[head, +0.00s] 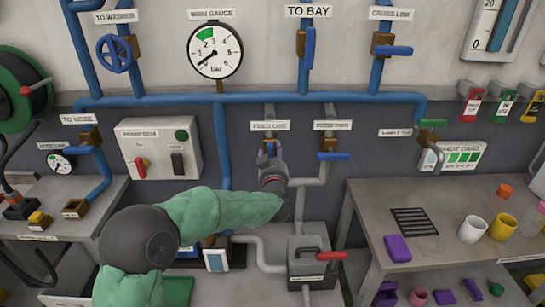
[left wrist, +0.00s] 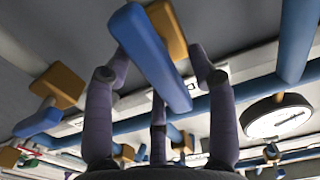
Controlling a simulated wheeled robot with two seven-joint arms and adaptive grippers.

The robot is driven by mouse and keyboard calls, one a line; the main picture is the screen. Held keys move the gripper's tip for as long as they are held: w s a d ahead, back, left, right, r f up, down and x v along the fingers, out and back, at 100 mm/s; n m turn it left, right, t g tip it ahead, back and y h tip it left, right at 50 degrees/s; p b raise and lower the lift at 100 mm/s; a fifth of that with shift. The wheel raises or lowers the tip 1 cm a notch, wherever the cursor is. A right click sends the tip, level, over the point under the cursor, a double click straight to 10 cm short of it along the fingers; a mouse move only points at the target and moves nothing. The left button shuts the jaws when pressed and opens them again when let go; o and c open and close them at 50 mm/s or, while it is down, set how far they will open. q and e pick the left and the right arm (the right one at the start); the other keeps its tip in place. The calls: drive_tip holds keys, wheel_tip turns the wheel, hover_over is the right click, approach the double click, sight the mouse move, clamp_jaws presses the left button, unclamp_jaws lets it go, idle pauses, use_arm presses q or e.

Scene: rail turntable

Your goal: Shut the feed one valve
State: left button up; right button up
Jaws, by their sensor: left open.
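The feed one valve, under the label reading FEED ONE (head: 269,126), has a blue lever (head: 270,149) mostly hidden by my left gripper (head: 270,163) in the head view. In the left wrist view the blue lever (left wrist: 155,60) is large and close, on a brown valve body (left wrist: 168,28). My left gripper's fingers (left wrist: 158,78) are open, one on each side of the lever. I cannot tell whether any finger touches it. The lever looks roughly crosswise to the neighbouring valve's lever. My right gripper is not in view.
The neighbouring feed valve's blue lever (head: 334,156) sticks out sideways close on the right. A blue pipe (head: 250,98) runs above, with the main gauge (head: 215,50) over it. The grey bench (head: 440,190) on the right holds cups and small blocks.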

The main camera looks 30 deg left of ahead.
use_arm(q)
clamp_jaws()
drive_tip(key=shift+r+m+p, duration=0.1)
drive_tip(key=shift+m+p, duration=0.4)
drive_tip(key=shift+p, duration=0.35)
drive_tip(key=m+p, duration=0.4)
drive_tip(key=p, duration=0.1)
drive_tip(key=m+p, duration=0.2)
drive_tip(key=shift+w+d+f+m, duration=0.1)
drive_tip(key=shift+d+f+m, duration=0.15)
drive_tip(key=shift+m, duration=0.15)
drive_tip(key=m+p, duration=0.2)
drive_tip(key=m, duration=0.1)
drive_tip(key=f+m+p, duration=0.1)
drive_tip(key=m+p, duration=0.1)
drive_tip(key=m, duration=0.1)
drive_tip(key=m+p, duration=0.2)
drive_tip(key=m, duration=0.2)
drive_tip(key=shift+f, duration=0.15)
